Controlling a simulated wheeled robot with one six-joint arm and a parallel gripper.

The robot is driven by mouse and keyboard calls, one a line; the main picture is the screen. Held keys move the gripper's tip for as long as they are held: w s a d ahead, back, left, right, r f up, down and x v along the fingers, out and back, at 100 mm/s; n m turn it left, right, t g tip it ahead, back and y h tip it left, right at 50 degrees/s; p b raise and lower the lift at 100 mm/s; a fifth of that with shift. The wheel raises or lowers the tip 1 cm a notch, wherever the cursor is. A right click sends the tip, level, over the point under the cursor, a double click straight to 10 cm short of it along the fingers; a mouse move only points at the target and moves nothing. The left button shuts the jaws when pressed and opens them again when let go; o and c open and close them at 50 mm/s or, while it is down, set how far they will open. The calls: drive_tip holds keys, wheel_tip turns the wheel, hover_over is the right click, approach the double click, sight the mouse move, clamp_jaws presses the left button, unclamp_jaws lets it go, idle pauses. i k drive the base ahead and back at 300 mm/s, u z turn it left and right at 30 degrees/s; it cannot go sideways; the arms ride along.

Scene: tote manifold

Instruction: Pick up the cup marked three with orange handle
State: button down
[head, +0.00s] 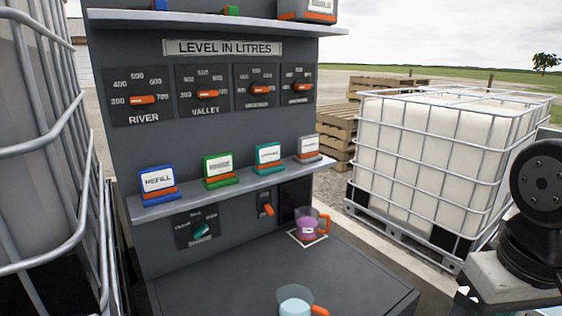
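A clear cup with purple contents (306,230) and an orange handle on its right stands on a white-edged square at the back right of the dark worktop. It carries a small white label whose mark is too small to read. A second clear cup with pale blue contents (295,297) and an orange handle stands at the front, cut off by the bottom edge; no mark shows on it. I cannot tell which cup is marked three. Only black joints of my arm show at the right edge; my gripper is out of view.
A dark panel (215,130) with dials rises behind the worktop (215,285). Its shelf (225,190) holds several cards on stands and overhangs the back. Caged white totes stand left (30,200) and right (430,145). The worktop's left and middle are clear.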

sight(313, 224)
drive_tip(key=k, duration=1.3)
drive_tip(key=z, duration=0.55)
drive_tip(key=i, duration=1.5)
drive_tip(key=u, duration=0.55)
